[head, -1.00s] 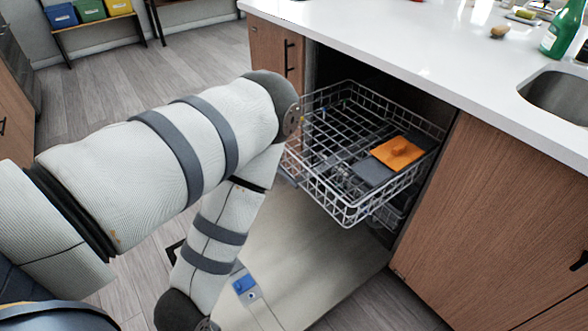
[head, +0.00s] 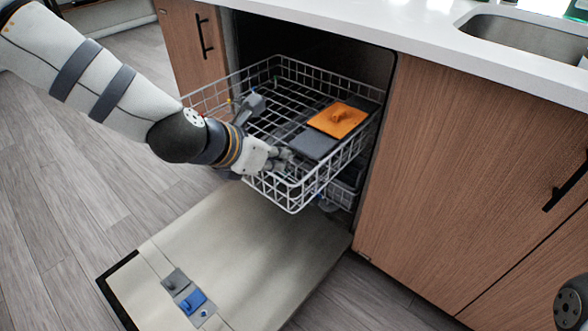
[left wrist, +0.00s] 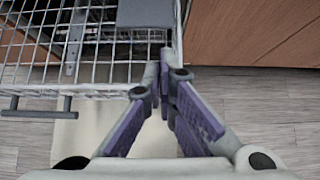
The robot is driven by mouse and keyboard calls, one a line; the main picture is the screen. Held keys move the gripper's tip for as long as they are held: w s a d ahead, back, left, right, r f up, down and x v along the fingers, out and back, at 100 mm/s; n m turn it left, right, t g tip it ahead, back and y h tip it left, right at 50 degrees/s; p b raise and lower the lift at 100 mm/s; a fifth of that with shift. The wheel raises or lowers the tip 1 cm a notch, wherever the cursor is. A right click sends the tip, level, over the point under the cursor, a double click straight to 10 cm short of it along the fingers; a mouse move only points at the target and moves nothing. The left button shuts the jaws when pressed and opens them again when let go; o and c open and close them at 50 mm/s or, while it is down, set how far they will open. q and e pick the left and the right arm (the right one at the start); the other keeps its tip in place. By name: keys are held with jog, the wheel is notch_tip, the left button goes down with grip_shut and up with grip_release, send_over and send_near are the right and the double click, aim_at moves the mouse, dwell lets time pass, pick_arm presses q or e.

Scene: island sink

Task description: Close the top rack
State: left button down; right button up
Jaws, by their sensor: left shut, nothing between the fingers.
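The top rack (head: 293,205) is a white wire basket pulled out of the dishwasher over its lowered door. An orange square piece (head: 337,120) and dark grey panels (head: 314,146) lie in its right part. My left gripper (head: 284,160) is at the rack's front, close to the wire rim; I cannot tell whether it touches. It is shut and empty. In the left wrist view its purple-padded fingers (left wrist: 164,78) are beside the rack's front corner, with the rack wires (left wrist: 110,72) to the left. My right gripper is not in view.
The open dishwasher door (head: 235,250) lies low in front, with grey and blue dispenser lids (head: 193,301). A lower rack (head: 342,192) shows beneath. Wooden cabinets (head: 480,160) flank the opening under a white counter (head: 400,28). Floor at the left is clear.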

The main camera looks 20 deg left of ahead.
pick_arm(q)
jog(key=b+x, duration=0.2)
jog(key=x, duration=0.7)
jog(key=shift+w+d+f, duration=0.1)
jog(key=shift+d+f, duration=0.05)
jog(key=shift+f, duration=0.05)
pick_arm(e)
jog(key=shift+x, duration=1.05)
